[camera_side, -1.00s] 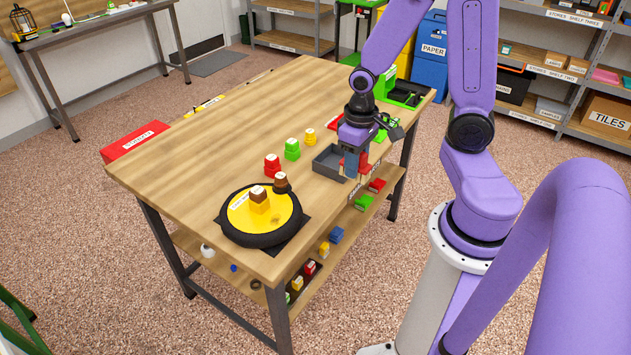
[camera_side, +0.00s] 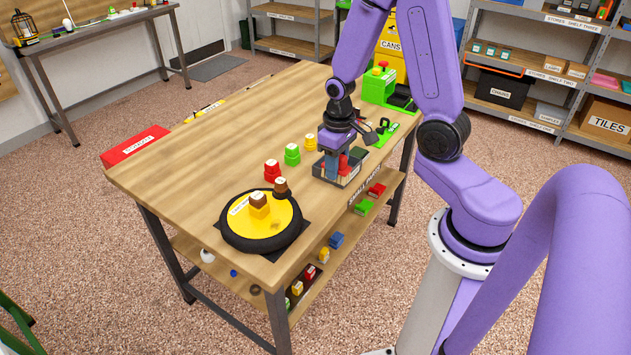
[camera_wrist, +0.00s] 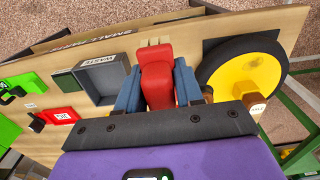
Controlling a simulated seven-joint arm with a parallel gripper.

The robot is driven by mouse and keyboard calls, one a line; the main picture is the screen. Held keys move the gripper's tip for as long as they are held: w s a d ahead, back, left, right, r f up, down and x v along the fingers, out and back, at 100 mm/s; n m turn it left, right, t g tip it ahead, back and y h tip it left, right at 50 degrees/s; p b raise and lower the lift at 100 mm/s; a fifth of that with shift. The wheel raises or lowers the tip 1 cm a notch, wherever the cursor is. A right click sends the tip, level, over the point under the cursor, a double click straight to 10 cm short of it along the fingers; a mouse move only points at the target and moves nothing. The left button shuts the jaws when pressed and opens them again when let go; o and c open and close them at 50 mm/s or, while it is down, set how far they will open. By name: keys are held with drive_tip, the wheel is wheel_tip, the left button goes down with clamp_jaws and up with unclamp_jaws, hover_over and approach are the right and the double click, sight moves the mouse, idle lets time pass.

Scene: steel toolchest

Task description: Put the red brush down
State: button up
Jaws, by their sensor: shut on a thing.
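My gripper (camera_side: 338,168) is shut on the red brush (camera_wrist: 157,82). In the wrist view the brush sits between the two blue fingers, with its pale tip pointing to the top of the picture. In the side view the brush (camera_side: 344,165) is partly hidden by the fingers. It shows against the grey open tray (camera_side: 352,178) on the workbench (camera_side: 215,160). In the wrist view the tray (camera_wrist: 122,66) lies to the left of the brush. I cannot tell whether the brush touches anything below it.
A black ring with a yellow centre (camera_side: 238,221) carries two brown-topped pieces near the bench's front. Red (camera_side: 272,170), green (camera_side: 292,154) and yellow (camera_side: 310,142) stacked pieces stand left of the tray. A green machine (camera_side: 379,86) stands at the back.

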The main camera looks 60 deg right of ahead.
drive_tip(key=w+f, duration=0.2)
drive_tip(key=w+d+f, duration=0.1)
drive_tip(key=w+f, duration=0.3)
drive_tip(key=w, duration=0.1)
drive_tip(key=shift+d+f, duration=0.35)
drive_tip(key=shift+w+f, duration=0.15)
drive_tip(key=shift+f, duration=1.55)
drive_tip(key=shift+f, duration=0.1)
drive_tip(key=o, duration=1)
